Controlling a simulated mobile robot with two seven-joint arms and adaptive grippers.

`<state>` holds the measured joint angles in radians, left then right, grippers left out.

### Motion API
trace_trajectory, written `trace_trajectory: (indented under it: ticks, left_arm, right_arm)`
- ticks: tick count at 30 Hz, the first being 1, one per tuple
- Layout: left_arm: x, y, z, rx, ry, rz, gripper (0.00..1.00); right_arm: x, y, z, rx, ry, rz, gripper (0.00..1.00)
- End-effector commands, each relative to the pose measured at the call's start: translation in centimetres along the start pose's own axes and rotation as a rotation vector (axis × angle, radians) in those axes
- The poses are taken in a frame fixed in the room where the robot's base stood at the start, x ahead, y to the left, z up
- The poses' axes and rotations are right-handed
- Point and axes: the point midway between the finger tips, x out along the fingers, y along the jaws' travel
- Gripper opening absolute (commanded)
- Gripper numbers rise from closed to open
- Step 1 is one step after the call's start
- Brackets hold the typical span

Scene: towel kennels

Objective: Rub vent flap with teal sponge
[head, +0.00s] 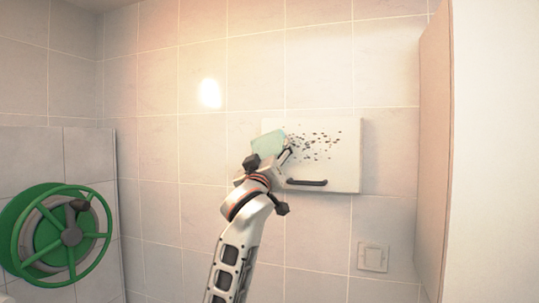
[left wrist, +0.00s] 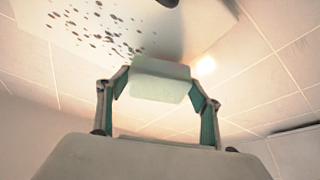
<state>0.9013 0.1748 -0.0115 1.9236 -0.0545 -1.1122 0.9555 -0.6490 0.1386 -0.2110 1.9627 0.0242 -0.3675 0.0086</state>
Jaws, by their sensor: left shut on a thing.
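The vent flap (head: 338,172) is a white panel on the tiled wall with a dark handle (head: 306,183) along its lower edge. Dark specks cover its upper middle, and the flap also shows at the top of the left wrist view (left wrist: 195,35). My left gripper (head: 278,155) is at the flap's left side, shut on the pale teal sponge (head: 267,143). In the left wrist view the sponge (left wrist: 160,80) sits between both fingertips, close to the flap. I cannot tell whether it touches the surface. My right gripper is not in view.
A green wheel (head: 62,238) is mounted on the low wall at the left. A beige partition (head: 435,150) stands out at the right of the flap. A small square plate (head: 372,257) is on the wall below. The wall left of the flap is bare.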

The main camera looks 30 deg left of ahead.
Motion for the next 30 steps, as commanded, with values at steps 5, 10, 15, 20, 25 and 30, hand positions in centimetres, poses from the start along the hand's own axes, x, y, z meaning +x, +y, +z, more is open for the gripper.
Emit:
trace_trajectory:
  ticks: [5,10,15,20,25,30]
  left_arm:
    - [0.1,0.0,0.0,0.000,0.000,0.000,0.48]
    - [0.4,0.0,0.1,0.000,0.000,-0.001,0.48]
    - [0.7,0.0,0.2,-0.001,0.000,0.000,0.48]
    - [1.0,0.0,0.4,0.000,0.000,-0.001,0.48]
    - [1.2,0.0,0.5,0.000,0.000,-0.001,0.48]
    - [1.5,0.0,0.6,0.000,0.000,0.000,0.48]
  right_arm:
    - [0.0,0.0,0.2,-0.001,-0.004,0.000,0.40]
    - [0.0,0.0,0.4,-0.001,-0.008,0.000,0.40]
    - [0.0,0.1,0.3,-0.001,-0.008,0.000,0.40]
    - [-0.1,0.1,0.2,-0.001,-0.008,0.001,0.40]
    - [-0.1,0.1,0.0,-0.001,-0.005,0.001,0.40]
    - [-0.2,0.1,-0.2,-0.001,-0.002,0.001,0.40]
